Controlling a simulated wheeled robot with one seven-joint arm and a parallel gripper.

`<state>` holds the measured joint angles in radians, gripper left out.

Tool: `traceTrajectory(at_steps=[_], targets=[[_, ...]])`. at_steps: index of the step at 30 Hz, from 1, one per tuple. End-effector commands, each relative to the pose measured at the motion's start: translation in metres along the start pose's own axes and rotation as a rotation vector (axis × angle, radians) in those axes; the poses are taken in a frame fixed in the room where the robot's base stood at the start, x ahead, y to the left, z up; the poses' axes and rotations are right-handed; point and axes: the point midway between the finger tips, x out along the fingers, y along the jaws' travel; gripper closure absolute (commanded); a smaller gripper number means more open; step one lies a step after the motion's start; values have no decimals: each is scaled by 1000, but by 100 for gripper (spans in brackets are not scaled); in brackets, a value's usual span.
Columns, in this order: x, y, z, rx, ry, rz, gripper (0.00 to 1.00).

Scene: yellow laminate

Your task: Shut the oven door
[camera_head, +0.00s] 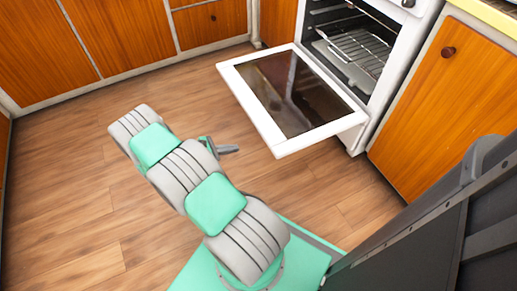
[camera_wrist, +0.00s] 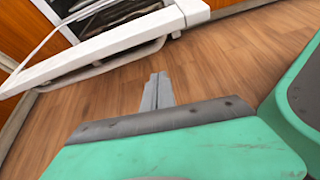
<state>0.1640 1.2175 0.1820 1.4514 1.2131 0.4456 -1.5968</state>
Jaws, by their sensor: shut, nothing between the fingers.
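The white oven (camera_head: 395,70) stands at the upper right with its cavity exposed. Its door (camera_head: 288,88) is hinged down and lies about level, its dark glass facing up. In the wrist view the white door (camera_wrist: 115,42) crosses the upper left, with a rail-like handle along its edge. My gripper (camera_head: 229,149) is low over the floor, left of the door's near corner and apart from it. In the wrist view its fingers (camera_wrist: 158,80) are together, with nothing between them, pointing toward the space beside the door.
A wire rack (camera_head: 355,50) sits inside the oven. Orange wooden cabinets (camera_head: 450,105) flank it on the right, and more cabinets (camera_head: 120,35) line the back and left. The wooden floor (camera_head: 75,190) is clear on the left.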

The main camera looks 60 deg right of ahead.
Motion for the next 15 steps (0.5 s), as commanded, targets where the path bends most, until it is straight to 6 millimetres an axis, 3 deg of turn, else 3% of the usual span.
traceTrajectory(at_steps=[1, 3, 8, 15], targets=[[14, -6, -9, -42, -37, -1, 100], [22, -11, -11, -82, -69, -2, 100], [37, -13, -10, -99, -83, -5, 100], [86, -14, -8, -97, -80, -7, 100]])
